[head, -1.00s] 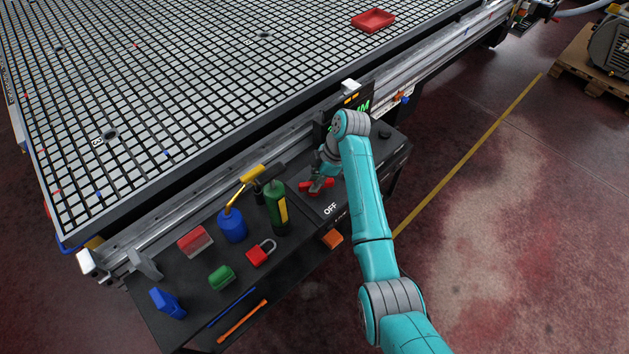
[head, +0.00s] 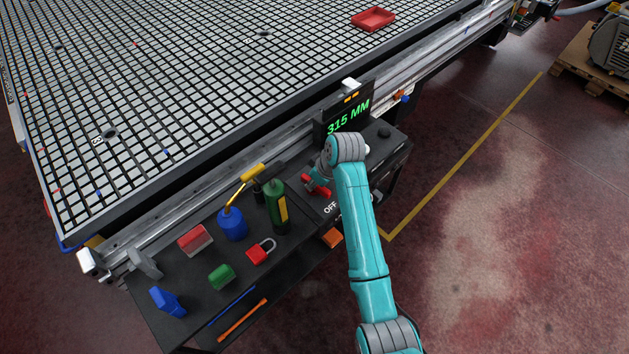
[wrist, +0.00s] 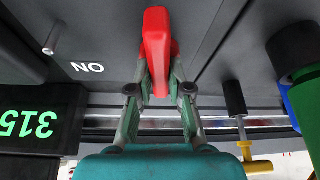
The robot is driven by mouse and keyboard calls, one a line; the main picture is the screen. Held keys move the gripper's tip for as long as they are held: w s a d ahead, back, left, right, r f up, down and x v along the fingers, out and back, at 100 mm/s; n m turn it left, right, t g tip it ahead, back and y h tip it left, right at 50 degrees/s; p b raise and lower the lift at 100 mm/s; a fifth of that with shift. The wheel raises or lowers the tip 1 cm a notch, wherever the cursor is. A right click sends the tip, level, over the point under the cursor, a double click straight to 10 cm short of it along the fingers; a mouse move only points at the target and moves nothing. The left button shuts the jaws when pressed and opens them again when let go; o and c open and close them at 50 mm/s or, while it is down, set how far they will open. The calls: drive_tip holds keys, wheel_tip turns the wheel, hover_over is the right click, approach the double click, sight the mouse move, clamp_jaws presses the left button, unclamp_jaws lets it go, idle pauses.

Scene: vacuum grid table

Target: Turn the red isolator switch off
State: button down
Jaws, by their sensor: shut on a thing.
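The red isolator switch handle (wrist: 157,48) stands between my gripper's fingers in the wrist view. My gripper (wrist: 160,82) is shut on it, one finger on each side. An ON label (wrist: 88,68) reads upside down beside it. In the head view the red handle (head: 318,187) shows partly on the dark panel, left of my arm. The OFF label (head: 330,208) lies just in front of it. My arm's wrist covers much of the gripper and the panel there.
A green bottle (head: 277,208), a blue oil can (head: 232,224) and a red padlock (head: 260,252) stand left of the switch. The display reading 315 MM (head: 348,117) rises behind it. Open floor (head: 480,240) lies to the right.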

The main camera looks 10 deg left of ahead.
drive_tip(key=shift+m, duration=0.7)
drive_tip(key=shift+h, duration=0.3)
drive_tip(key=c, duration=1.1)
unclamp_jaws()
drive_tip(key=v, duration=1.2)
drive_tip(key=shift+s, duration=0.2)
drive_tip(key=shift+f, duration=0.15)
